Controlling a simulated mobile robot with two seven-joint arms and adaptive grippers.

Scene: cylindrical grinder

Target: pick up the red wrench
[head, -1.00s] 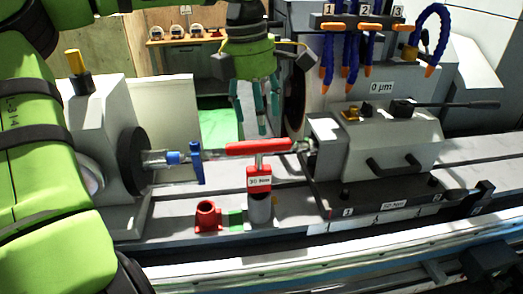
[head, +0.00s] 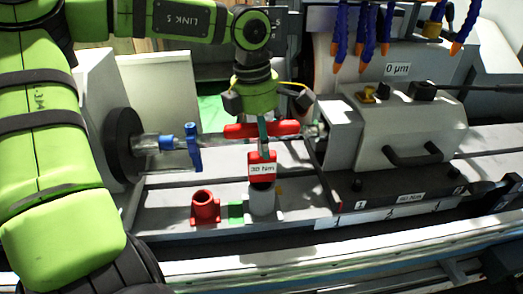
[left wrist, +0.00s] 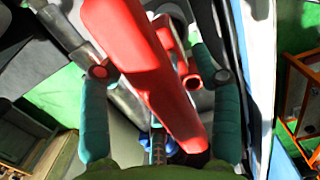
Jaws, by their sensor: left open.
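The red wrench (head: 240,131) has a red crossbar and a red block labelled "30 Nm". It stands upright, its lower end at a grey cylindrical holder (head: 263,202). My left gripper (head: 264,130) points down onto it from above. In the left wrist view, the wrench's red bar (left wrist: 150,75) runs between the two spread teal fingers of the left gripper (left wrist: 160,74). Gaps show beside the bar, so the fingers are open around it. The gripper's body hides part of the crossbar in the head view. My right gripper is out of view.
A red cup-like holder (head: 205,208) and a green holder (head: 236,212) stand left of the grey one. A blue clamp (head: 193,147) sits on the spindle at left. The grey tailstock (head: 395,120) is close on the right, with blue hoses (head: 366,35) above.

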